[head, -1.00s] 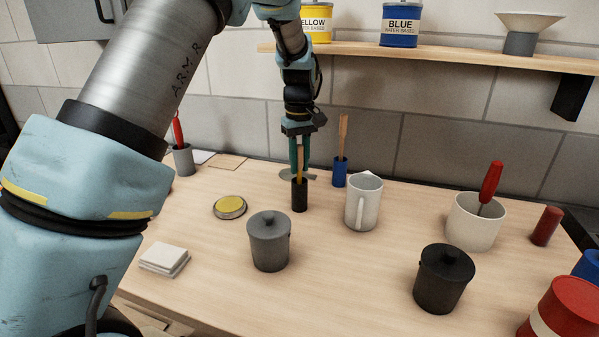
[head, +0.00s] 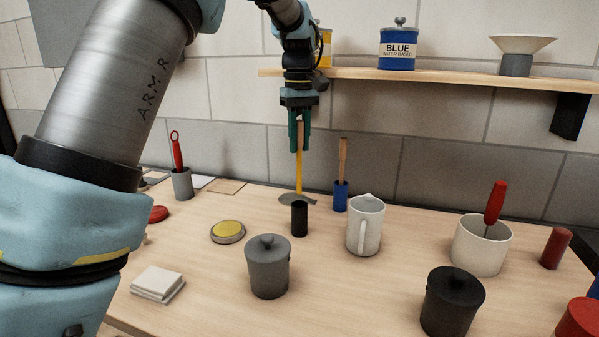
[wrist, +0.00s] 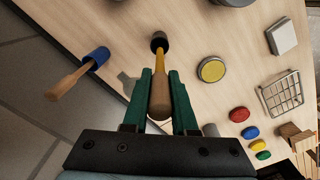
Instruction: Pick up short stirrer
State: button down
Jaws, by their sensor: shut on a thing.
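My gripper (head: 299,147) has green fingers shut on the short stirrer (head: 299,178), which has a wooden upper part and a yellow lower part. The stirrer hangs upright, and its lower end is at or just above the mouth of a small black holder (head: 299,219). In the wrist view the stirrer (wrist: 159,92) lies between the gripper's fingers (wrist: 160,74), pointing at the black holder (wrist: 159,40). Another wooden-handled stick (head: 343,160) stands in a blue holder (head: 340,197) to the right.
A white jug (head: 364,228), grey lidded pot (head: 268,268) and yellow-topped tin (head: 228,232) stand nearby. A flat grey-green thing (head: 286,198) lies behind the black holder. A shelf (head: 440,80) with cans crosses the wall. A white pot (head: 478,250) stands right.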

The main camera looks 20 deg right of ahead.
notch_tip(320, 180, up, 16)
jog(key=shift+r, duration=0.2)
dwell(0.9)
